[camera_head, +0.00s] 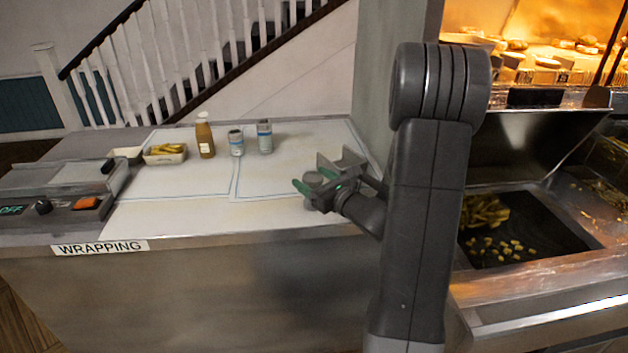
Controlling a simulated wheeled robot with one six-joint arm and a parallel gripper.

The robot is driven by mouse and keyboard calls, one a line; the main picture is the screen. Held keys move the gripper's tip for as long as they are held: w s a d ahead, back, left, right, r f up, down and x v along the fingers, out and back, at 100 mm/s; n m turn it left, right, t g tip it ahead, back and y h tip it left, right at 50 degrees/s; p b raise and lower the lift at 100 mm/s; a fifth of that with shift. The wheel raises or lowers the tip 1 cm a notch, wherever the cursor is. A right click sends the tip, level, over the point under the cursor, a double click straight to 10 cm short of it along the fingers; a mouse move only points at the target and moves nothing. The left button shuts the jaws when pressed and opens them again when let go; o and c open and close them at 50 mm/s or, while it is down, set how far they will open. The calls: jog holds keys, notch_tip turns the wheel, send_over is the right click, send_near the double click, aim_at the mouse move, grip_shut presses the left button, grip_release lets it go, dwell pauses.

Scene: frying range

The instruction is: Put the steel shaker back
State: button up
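My gripper (316,179) is low over the right part of the wrapping counter, with its green-tipped fingers pointing left. A small grey, round-topped steel shaker (318,205) shows between and below the fingers, partly hidden by the near finger. I cannot tell whether the fingers press on it, or whether it stands on the counter or hangs just above it. Two upright grey containers with pale labels, a left one (236,142) and a right one (265,137), stand farther back on the counter, apart from my gripper.
A brown sauce bottle (205,138) and a tray of fries (165,154) stand at the back left of the counter (150,215). A wrapping machine (60,190) is at the far left. A fry station (520,235) is at the right. The counter's middle is clear.

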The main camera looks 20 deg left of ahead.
jog(key=shift+r, duration=0.15)
jog(key=b+v, duration=0.1)
jog(key=v, duration=1.1)
dwell(1.1)
